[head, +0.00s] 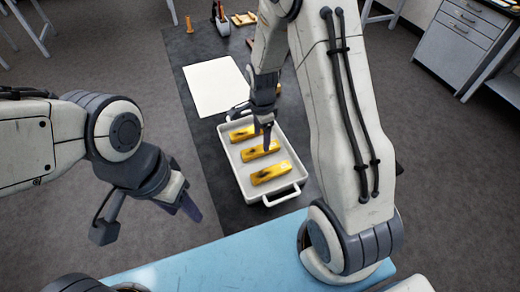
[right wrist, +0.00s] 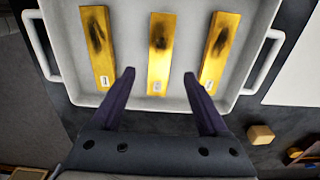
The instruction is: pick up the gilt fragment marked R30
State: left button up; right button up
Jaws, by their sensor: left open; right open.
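Three gilt fragments lie side by side in a white tray (head: 286,199): one at the far end (head: 243,133), a middle one (head: 251,154) and a near one (head: 270,173). In the right wrist view they show as left (right wrist: 99,45), middle (right wrist: 160,50) and right (right wrist: 219,48) gold bars with dark patches. Each has a small white label, too small to read, so I cannot tell which is R30. My right gripper (head: 254,127) is open and empty above the tray, its fingers on either side of the middle bar in the wrist view. My left gripper (head: 150,218) is open and empty, left of the dark table.
The tray has a handle at each end. A white sheet (head: 212,86) lies on the dark table (head: 190,50) beyond it. A small wooden block (right wrist: 261,134) is near the tray. A light blue surface (head: 200,264) is in front. Drawers (head: 462,38) stand far right.

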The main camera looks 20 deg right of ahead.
aim_at(260, 152)
notch_tip(260, 152, down, 4)
jog(key=shift+s+d+r+p, duration=0.1)
jog(key=shift+p, duration=0.75)
jog(key=shift+f, duration=0.7)
grip_shut()
